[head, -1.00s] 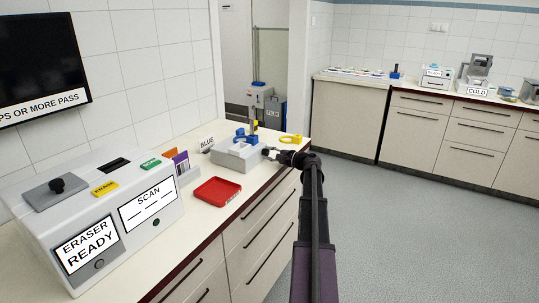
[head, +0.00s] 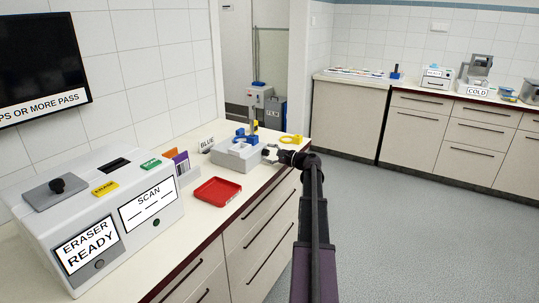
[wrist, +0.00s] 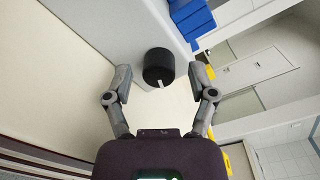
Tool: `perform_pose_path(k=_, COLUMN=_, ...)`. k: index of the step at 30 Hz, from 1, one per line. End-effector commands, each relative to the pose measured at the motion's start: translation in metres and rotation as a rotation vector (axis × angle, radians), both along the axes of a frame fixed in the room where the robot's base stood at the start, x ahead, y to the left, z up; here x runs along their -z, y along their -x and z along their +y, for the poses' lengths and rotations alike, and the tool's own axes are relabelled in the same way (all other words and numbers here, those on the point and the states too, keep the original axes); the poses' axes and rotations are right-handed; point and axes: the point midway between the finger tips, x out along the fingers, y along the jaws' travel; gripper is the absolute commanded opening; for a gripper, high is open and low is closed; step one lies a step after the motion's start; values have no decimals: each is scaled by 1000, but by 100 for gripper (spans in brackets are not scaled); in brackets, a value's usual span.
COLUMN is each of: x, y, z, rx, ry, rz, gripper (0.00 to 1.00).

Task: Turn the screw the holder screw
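The holder (head: 228,160) is a grey block with blue parts on top, on the left counter. Its screw (wrist: 158,68) shows in the wrist view as a black knob with a white mark, sticking out of the grey block's side (wrist: 118,25). My gripper (wrist: 162,73) is open, with one finger on each side of the knob. Gaps show between the knob and both fingers, so neither appears to touch it. In the head view my gripper (head: 269,154) is at the right side of the holder and the knob cannot be made out.
An eraser machine (head: 105,215) fills the near left counter. The counter's edge runs under my arm. The floor (head: 400,240) to the right is clear.

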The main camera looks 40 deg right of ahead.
Motion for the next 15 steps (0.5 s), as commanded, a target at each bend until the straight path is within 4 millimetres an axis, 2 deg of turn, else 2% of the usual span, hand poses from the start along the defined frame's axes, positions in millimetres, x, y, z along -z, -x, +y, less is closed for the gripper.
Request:
perform_pose_path(k=10, x=0, y=2, z=0, rx=-1, ry=1, rz=1, gripper=75)
perform_pose_path(k=15, x=0, y=10, z=-2, rx=-1, ry=1, rz=1, gripper=75)
